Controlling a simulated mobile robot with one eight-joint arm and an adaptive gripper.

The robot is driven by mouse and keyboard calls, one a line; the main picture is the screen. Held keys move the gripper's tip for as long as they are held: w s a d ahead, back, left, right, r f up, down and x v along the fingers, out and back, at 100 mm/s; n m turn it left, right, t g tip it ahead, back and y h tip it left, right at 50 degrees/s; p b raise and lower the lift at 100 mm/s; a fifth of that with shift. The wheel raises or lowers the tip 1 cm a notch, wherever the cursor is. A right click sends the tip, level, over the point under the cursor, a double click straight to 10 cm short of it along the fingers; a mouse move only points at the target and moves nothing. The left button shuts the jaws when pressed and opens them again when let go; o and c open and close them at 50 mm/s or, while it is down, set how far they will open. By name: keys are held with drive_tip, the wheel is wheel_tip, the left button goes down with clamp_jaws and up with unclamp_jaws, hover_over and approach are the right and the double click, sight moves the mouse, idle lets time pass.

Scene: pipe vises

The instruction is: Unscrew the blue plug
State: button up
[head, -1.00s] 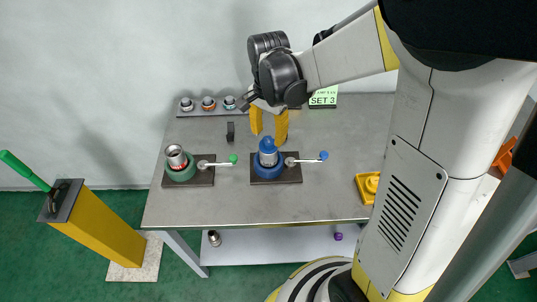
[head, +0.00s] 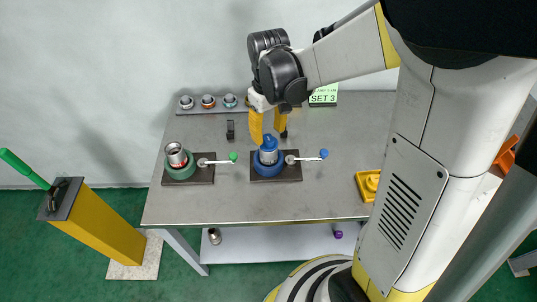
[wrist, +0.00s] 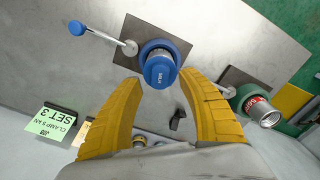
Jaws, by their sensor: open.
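The blue plug (head: 268,142) sits on top of a grey pipe held upright in the blue vise (head: 258,167) on the table. The plug also shows near the upper middle of the wrist view (wrist: 160,72). My gripper (head: 269,138) is above and behind the plug, pointing down, with its yellow fingers spread and empty. In the wrist view my gripper (wrist: 165,82) has its fingertips on either side of the plug's near edge; I cannot tell whether they touch it. The vise's lever with a blue knob (head: 323,153) points right.
A green vise (head: 182,172) with a silver, red-banded pipe piece (head: 176,154) stands to the left. Several fittings line a rack (head: 190,112) at the back. A green SET 3 card (head: 323,97) stands at the back; a yellow holder (head: 367,186) lies at the right.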

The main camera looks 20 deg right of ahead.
drive_tip(key=n, duration=0.4)
drive_tip(key=shift+n, duration=0.4)
drive_tip(key=n, duration=1)
drive_tip(key=shift+n, duration=0.3)
drive_tip(key=n, duration=0.6)
drive_tip(key=shift+f+b, duration=1)
drive_tip(key=shift+f, duration=0.15)
clamp_jaws()
